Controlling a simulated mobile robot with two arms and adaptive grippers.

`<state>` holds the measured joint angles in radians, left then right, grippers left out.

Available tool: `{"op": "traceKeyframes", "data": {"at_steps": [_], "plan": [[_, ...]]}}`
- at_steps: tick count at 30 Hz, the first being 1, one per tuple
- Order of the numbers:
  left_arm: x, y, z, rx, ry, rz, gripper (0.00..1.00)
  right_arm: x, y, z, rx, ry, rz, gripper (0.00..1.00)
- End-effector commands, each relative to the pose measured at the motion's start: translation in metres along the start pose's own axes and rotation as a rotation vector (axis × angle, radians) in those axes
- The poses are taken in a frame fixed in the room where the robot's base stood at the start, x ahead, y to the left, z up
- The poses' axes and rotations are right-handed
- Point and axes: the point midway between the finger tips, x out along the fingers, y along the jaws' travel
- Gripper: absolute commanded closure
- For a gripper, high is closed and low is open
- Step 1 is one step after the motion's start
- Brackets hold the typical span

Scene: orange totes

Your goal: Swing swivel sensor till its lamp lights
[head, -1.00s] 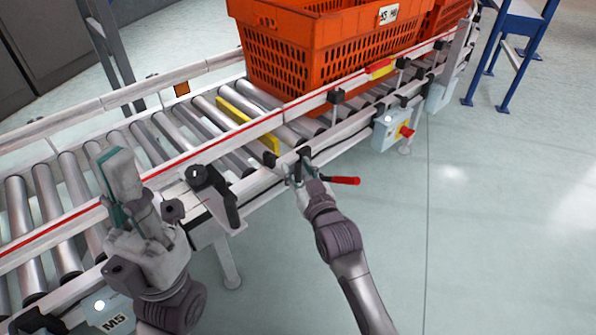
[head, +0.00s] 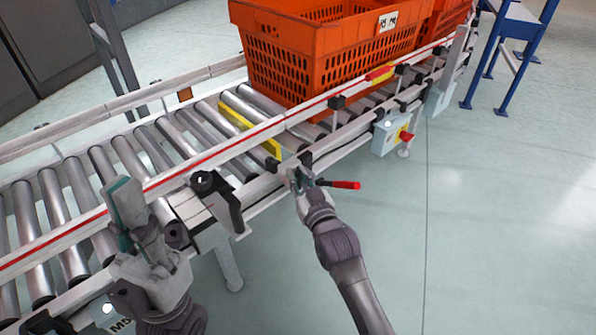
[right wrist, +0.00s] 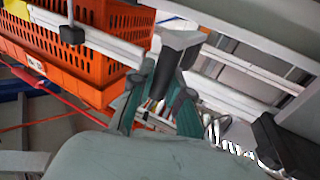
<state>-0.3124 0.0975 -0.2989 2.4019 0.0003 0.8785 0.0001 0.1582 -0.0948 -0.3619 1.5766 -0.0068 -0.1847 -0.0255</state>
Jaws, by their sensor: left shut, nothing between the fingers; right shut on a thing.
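My right gripper (head: 298,180) is at the near side rail of the roller conveyor, beside a red-ended lever (head: 340,184). In the right wrist view its green fingers (right wrist: 165,78) are shut on a dark upright part with a grey cap (right wrist: 180,40), which looks like the swivel sensor. I cannot make out a lamp on it. A small orange square (head: 185,94), perhaps a reflector, is on the far rail. My left gripper (head: 124,200) is shut and empty, raised in front of the conveyor's left part.
An orange tote (head: 320,60) stands on the rollers behind a yellow bar (head: 250,130). A black bracket with an arm (head: 207,183) sits on the near rail between my grippers. A control box (head: 390,135) with a red knob hangs to the right. The floor at right is clear.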

Motion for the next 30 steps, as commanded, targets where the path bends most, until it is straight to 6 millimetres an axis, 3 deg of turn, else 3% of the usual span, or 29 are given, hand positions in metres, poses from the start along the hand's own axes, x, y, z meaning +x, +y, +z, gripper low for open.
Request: {"op": "traceKeyframes", "data": {"at_steps": [3, 15, 16, 20, 30], "plan": [[0.0120, 0.0002, -0.0049, -0.002, -0.014, -0.007, 1.00, -0.0031, -0.0078, -0.0027, 0.003, -0.008, -0.003, 1.00], [0.0108, 0.0005, -0.0053, -0.003, -0.019, -0.009, 1.00, -0.0040, -0.0116, 0.0006, 0.002, -0.002, -0.005, 1.00], [0.0108, 0.0005, -0.0053, -0.003, -0.019, -0.009, 1.00, -0.0040, -0.0116, 0.0006, 0.002, -0.002, -0.005, 0.80], [0.0107, 0.0006, -0.0052, -0.004, -0.019, -0.009, 1.00, -0.0040, -0.0112, 0.0005, 0.001, -0.002, -0.004, 0.58], [0.0123, 0.0002, -0.0060, -0.003, -0.014, -0.009, 1.00, -0.0059, -0.0100, 0.0008, 0.001, -0.003, -0.002, 0.57]]}}
